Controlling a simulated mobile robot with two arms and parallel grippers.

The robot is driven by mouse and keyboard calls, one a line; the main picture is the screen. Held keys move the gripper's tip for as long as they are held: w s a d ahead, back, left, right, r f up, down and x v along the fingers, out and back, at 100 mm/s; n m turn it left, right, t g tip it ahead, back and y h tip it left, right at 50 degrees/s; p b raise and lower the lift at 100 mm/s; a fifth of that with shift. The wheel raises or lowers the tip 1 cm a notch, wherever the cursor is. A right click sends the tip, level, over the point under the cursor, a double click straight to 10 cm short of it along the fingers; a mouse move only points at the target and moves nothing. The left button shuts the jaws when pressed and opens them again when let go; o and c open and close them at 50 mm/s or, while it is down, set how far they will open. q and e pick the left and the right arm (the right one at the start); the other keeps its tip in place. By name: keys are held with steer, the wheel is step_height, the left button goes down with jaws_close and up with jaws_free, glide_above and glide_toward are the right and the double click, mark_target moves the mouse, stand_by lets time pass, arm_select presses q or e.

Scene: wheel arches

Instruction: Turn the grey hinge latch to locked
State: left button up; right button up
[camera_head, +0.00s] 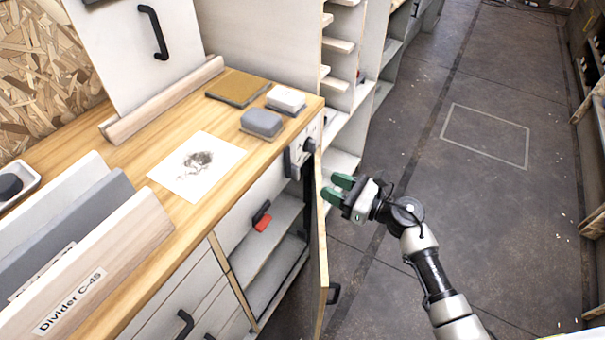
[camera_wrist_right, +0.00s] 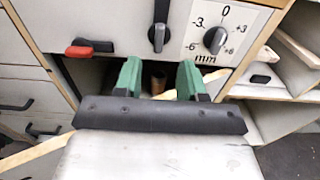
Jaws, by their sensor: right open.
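The grey hinge latch (camera_wrist_right: 158,34) is a dark grey lever on a round pivot on the pale front panel. My right gripper (camera_head: 336,188) has green fingers and stands to the right of the panel. In the right wrist view the open gripper (camera_wrist_right: 158,80) has an empty gap, with the latch just beyond and above it. I cannot tell whether they touch. My left gripper is out of view.
A dial (camera_wrist_right: 215,40) marked in mm sits right of the latch. A red-and-black lever (camera_wrist_right: 90,48) is to its left. An open cabinet door (camera_head: 320,240) stands near my right gripper. The worktop (camera_head: 120,140) holds blocks and dividers. Floor (camera_head: 440,210) to the right is clear.

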mark_target(299, 172)
steer(key=x, duration=0.8)
steer(key=shift+w+a+p, duration=0.2)
steer(key=shift+a+p, duration=0.05)
steer(key=shift+p, duration=0.1)
jaws_close()
